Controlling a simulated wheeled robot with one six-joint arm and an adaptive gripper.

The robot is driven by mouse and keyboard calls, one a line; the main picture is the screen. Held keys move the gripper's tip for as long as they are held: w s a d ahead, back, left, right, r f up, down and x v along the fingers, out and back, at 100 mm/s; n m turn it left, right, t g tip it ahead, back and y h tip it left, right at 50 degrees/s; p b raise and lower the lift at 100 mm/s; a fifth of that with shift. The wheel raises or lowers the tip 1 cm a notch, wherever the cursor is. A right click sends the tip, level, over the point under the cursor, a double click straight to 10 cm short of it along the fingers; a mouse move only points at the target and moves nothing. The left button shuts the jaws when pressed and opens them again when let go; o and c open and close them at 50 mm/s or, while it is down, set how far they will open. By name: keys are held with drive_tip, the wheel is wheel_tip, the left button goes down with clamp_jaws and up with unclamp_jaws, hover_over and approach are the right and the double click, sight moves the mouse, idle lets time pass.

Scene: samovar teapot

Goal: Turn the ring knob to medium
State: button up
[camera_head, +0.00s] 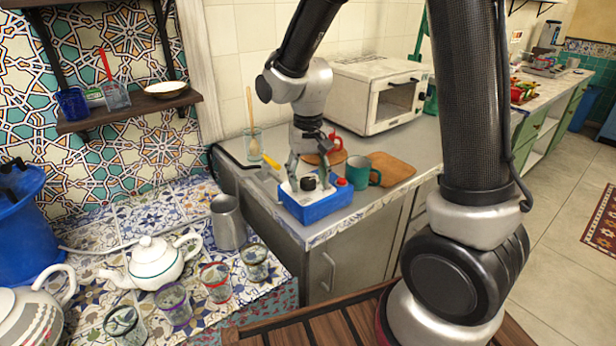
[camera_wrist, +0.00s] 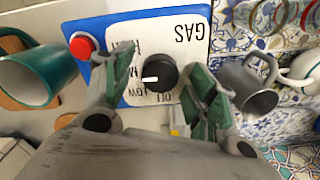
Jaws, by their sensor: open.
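A blue gas control box (camera_head: 316,206) with a white top panel stands on the grey counter. Its black ring knob (camera_wrist: 160,73) sits on the panel in the wrist view, with a white pointer mark on its left side. Printed words GAS, LOW and OFF show around it, partly blurred or covered; the pointer lies beside a partly hidden "M" label. A red button (camera_wrist: 82,45) is on the same box. My gripper (camera_wrist: 163,88) is open above the box, one finger on each side of the knob, apart from it in the wrist view. It also shows in the head view (camera_head: 308,172).
A teal mug (camera_head: 360,171) stands close right of the box, by a wooden board (camera_head: 393,168). A metal jug (camera_head: 228,222) is at left, near the white teapot (camera_head: 154,262) and several glasses. A white oven (camera_head: 375,92) stands behind.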

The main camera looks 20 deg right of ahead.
sight(308, 180)
wheel_tip(308, 180, up, 12)
idle(0.4)
